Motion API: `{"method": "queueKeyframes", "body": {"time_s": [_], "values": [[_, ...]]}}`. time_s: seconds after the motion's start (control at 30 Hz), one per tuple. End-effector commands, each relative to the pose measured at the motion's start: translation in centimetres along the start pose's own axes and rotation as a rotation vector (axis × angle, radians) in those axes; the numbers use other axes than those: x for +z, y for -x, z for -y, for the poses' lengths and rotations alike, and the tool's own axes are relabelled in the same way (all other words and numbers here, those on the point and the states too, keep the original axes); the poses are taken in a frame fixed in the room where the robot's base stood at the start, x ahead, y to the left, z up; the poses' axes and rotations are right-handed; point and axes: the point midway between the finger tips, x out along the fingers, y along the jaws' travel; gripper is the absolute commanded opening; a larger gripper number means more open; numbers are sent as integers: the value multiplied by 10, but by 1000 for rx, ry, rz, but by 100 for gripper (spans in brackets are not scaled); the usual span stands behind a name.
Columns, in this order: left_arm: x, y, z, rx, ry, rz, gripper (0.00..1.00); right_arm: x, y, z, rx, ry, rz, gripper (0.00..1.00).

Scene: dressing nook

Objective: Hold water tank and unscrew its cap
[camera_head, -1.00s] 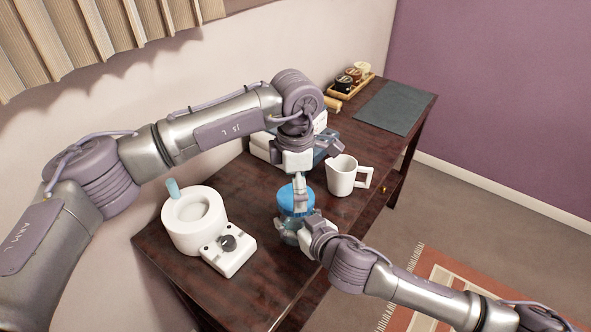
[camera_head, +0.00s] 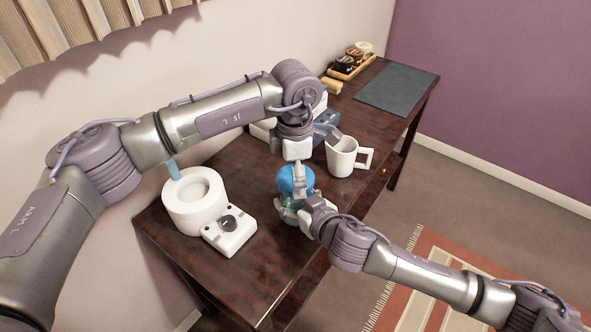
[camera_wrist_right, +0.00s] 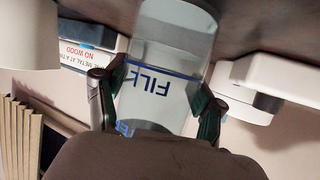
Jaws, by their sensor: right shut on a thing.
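The water tank (camera_head: 287,214) is a clear container with a blue cap (camera_head: 296,180) on top, above the middle of the dark table. My right gripper (camera_head: 305,212) is shut on the tank's side from the right. In the right wrist view the clear tank (camera_wrist_right: 172,60), with blue "FILL" lettering and a blue line, sits between the two fingers of the right gripper (camera_wrist_right: 160,98). My left gripper (camera_head: 298,172) points down at the cap from above. Its fingers overlap the cap, and I cannot tell whether they close on it. The tank's base is partly hidden by the right gripper.
A white round appliance (camera_head: 184,213) and a small white unit with a dark knob (camera_head: 230,236) stand left of the tank. A white mug (camera_head: 341,160) stands close on the right. Behind are a jar tray (camera_head: 352,70) and a grey mat (camera_head: 398,88) on the table (camera_head: 165,240).

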Motion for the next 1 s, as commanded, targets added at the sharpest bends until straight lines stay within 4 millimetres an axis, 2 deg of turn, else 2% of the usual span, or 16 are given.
{"method": "queueKeyframes", "body": {"time_s": [0.33, 0.7, 0.93, 0.97, 1.0], "values": [[1, 3, 0, 0, -2, 1, 100, 0, 0, 0, 1, -1, 0, 0], [1, 44, 0, 1, -2, 2, 100, 0, 0, -1, 1, 0, 0, 0], [1, 46, 1, -1, -2, 1, 100, 0, 0, -1, 1, 0, 0, 0], [1, 46, 1, -1, -2, 1, 100, 0, 0, -1, 1, 0, 0, 74], [1, 46, 1, -1, -2, 1, 100, 0, 0, -1, 1, 0, 0, 80]]}}
